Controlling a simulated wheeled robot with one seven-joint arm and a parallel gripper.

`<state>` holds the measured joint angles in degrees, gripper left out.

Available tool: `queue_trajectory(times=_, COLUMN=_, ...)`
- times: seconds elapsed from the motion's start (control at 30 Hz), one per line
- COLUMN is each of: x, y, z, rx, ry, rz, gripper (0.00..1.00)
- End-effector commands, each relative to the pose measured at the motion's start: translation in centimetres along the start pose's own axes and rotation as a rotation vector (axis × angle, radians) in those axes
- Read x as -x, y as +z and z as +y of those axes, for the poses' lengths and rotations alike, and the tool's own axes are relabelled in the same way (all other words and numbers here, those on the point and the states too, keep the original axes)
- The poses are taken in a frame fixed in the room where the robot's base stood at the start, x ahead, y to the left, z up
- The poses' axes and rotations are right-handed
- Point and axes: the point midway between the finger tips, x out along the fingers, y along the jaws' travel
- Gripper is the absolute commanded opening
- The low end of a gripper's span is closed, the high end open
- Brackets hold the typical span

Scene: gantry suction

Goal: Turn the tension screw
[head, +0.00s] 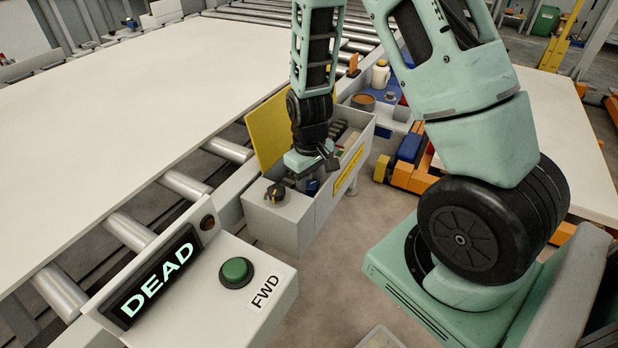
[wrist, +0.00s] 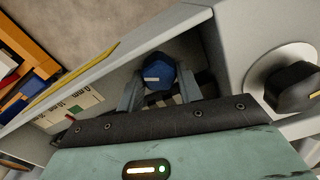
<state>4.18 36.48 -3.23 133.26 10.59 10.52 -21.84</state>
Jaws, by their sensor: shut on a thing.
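The tension screw shows as a blue knob (wrist: 160,76) with a pale mark on its top, inside an open grey box (head: 283,218). My gripper (wrist: 158,92) reaches down into the box and is shut on the blue knob, one finger on each side. In the head view my gripper (head: 309,186) is at the near end of the box, and its fingertips are mostly hidden. A white scale (wrist: 76,112) with green and red marks lies along the box's inner wall.
A black rotary knob (head: 275,193) stands on the box's near end, close beside my gripper. A yellow lid (head: 268,132) stands up along the left side. A panel reading DEAD (head: 152,279) and a green button (head: 235,270) are in front. A blue tray (head: 388,88) lies behind.

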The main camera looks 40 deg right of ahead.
Motion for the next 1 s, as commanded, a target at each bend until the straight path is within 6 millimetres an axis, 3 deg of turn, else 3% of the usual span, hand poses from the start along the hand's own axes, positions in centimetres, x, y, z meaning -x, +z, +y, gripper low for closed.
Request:
queue_trajectory(times=0.6, x=0.23, y=-0.01, z=0.25, rx=-0.578, ry=0.0, rz=0.002, gripper=0.13)
queue_trajectory(times=1.0, x=0.14, y=0.03, z=0.36, rx=-0.831, ry=0.0, rz=0.003, gripper=0.13)
